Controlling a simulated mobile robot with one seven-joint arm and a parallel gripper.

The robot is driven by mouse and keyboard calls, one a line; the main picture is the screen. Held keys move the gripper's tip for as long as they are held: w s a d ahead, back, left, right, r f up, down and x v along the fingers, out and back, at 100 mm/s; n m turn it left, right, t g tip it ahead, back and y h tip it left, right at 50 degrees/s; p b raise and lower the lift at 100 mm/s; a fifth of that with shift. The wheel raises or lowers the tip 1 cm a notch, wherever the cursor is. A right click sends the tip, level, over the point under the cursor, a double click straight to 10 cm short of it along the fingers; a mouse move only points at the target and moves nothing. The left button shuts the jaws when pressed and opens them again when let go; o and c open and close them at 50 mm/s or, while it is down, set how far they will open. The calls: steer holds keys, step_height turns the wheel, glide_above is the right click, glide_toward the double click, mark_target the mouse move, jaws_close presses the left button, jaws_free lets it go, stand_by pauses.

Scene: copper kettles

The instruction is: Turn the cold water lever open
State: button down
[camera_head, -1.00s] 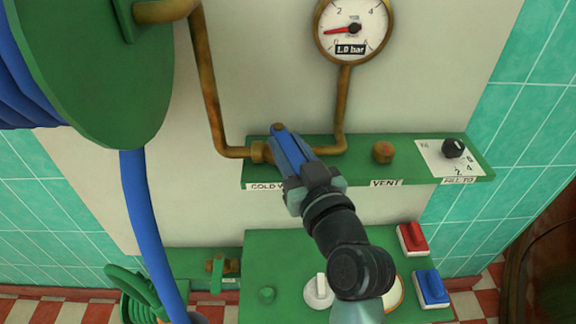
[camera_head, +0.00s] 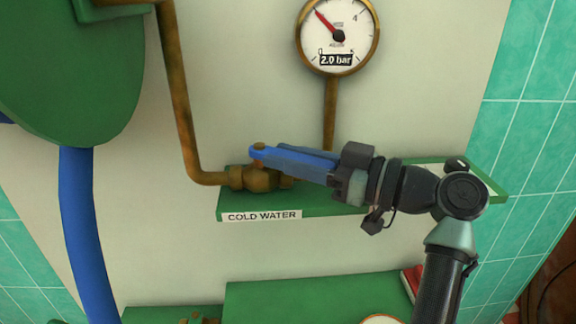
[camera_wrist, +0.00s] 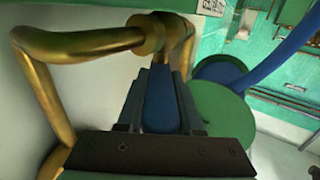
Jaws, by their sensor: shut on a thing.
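The blue cold water lever (camera_head: 285,158) sits on a brass valve (camera_head: 252,180) above the label "COLD WATER" (camera_head: 262,215). The lever points right, roughly in line with the pipe. My gripper (camera_head: 330,170) is shut on the lever from the right, hiding its outer end. In the wrist view, the blue lever (camera_wrist: 161,100) lies between the dark fingers and runs up to the brass valve. The pressure gauge (camera_head: 338,36) above reads 2.0 bar.
A brass pipe (camera_head: 180,110) comes down left of the valve and another (camera_head: 329,115) rises to the gauge. A green hose reel (camera_head: 70,70) with a blue hose (camera_head: 85,230) is at the left. A green panel (camera_head: 310,300) is below. My arm covers the shelf's right part.

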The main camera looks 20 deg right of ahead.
stand_by(0.3)
steer(key=shift+w, duration=0.1)
steer(key=c, duration=0.6)
jaws_free()
steer(key=shift+o, duration=0.2)
steer(key=shift+d, duration=0.1)
steer(key=v, duration=1.3)
steer(key=shift+p, duration=0.35)
steer(key=shift+w+d, duration=0.1)
